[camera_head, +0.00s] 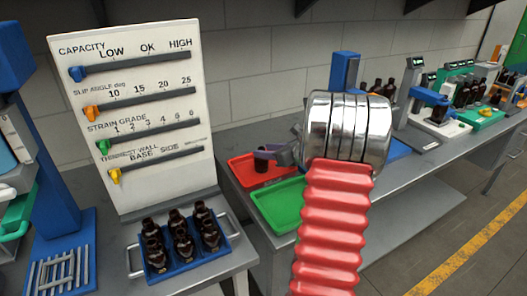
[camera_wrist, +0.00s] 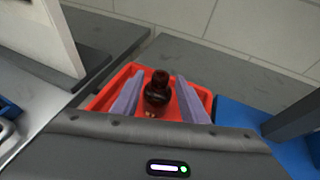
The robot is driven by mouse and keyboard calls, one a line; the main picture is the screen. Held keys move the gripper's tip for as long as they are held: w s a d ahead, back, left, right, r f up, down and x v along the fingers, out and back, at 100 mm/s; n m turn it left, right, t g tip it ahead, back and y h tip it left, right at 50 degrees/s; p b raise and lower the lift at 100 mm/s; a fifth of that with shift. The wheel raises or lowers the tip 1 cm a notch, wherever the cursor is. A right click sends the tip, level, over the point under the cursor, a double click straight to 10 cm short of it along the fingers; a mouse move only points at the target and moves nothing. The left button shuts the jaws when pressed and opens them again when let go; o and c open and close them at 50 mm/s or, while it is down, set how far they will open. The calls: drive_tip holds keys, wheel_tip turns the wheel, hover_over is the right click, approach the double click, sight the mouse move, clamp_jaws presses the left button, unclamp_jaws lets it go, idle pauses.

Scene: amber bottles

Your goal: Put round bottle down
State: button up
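A dark amber round bottle (camera_wrist: 158,92) stands upright in the red tray (camera_wrist: 128,70) in the wrist view. The two purple fingers of my gripper (camera_wrist: 158,98) are on either side of it, with narrow strips of red showing between bottle and fingers, so the gripper looks open around it. In the head view the bottle (camera_head: 261,166) is partly hidden by my gripper (camera_head: 264,155) over the red tray (camera_head: 243,172).
A green tray (camera_head: 268,208) lies in front of the red one. A blue crate of several amber bottles (camera_head: 158,274) stands at the left, before a white slider board (camera_head: 140,180). A blue-columned device (camera_head: 345,70) stands behind my arm. More bottles and devices are at the right.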

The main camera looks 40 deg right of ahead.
drive_tip(key=v, duration=0.9)
drive_tip(key=shift+r, duration=0.1)
idle(0.4)
drive_tip(key=w+a+r+n+g+y, duration=0.1)
drive_tip(key=a+r+n+g+y, duration=0.15)
drive_tip(key=a+n, duration=0.9)
drive_tip(key=w+a+r+n+g+y, duration=0.1)
drive_tip(key=a+n+g+y, duration=0.2)
drive_tip(key=a, duration=1.5)
drive_tip(key=s+a+n+g+h, duration=0.2)
drive_tip(key=s+a+n+h, duration=0.3)
drive_tip(key=s+a+n, duration=1.1)
drive_tip(key=shift+s+r+n, duration=0.2)
drive_tip(key=shift+s+n, duration=0.15)
drive_tip(key=shift+n, duration=2.4)
drive_tip(key=shift+a+g+h, duration=0.1)
drive_tip(key=shift+g+h, duration=0.15)
